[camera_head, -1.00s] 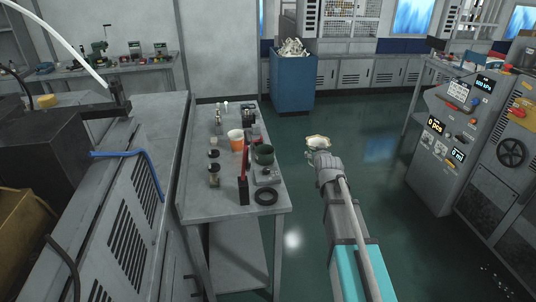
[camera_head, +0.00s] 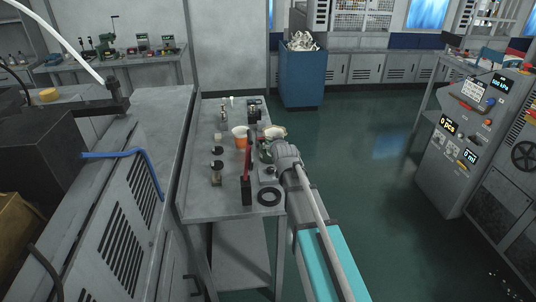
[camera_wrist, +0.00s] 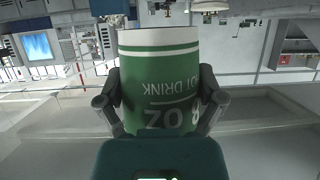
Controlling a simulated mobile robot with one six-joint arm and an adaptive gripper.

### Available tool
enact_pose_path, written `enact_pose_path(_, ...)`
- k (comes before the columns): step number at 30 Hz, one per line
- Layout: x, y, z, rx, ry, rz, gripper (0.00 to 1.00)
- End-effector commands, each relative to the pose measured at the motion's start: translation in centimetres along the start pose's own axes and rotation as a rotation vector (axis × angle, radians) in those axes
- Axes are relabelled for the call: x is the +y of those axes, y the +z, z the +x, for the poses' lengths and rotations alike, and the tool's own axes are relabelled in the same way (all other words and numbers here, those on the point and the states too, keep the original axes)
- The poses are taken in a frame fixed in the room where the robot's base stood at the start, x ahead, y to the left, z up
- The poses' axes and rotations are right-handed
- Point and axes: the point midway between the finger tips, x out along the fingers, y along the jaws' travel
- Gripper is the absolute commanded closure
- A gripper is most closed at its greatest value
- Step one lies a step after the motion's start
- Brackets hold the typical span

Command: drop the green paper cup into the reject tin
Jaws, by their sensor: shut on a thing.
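The green paper cup (camera_wrist: 160,75) has white bands and white lettering, upside down in the wrist view. My gripper (camera_wrist: 160,108) is shut around its sides. In the head view the cup's pale rim (camera_head: 275,131) shows just beyond my gripper (camera_head: 279,144), above the bench's right side. A dark green round container (camera_head: 264,154), perhaps the reject tin, stands on the bench, partly hidden by my gripper. An orange cup-like container (camera_head: 240,139) with a pale inside stands left of the held cup. No label shows which one is the reject tin.
The grey bench (camera_head: 230,205) also holds a red upright piece on a black base (camera_head: 246,189), a black ring (camera_head: 269,197) and small jars (camera_head: 216,174). A blue bin (camera_head: 302,78) stands behind.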

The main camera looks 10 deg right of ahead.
Motion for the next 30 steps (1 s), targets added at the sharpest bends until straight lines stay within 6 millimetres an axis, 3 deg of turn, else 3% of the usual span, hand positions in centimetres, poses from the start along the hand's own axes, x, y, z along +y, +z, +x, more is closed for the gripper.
enact_pose_path(11, 1.4, 0.0, 0.0, 0.0, 0.016, 0.007, 0.39)
enact_pose_path(17, 1.6, -0.6, 1.0, 0.0, 0.018, 0.007, 0.39)
enact_pose_path(30, 2.7, -4.2, 8.1, 0.0, 0.018, 0.008, 0.39)
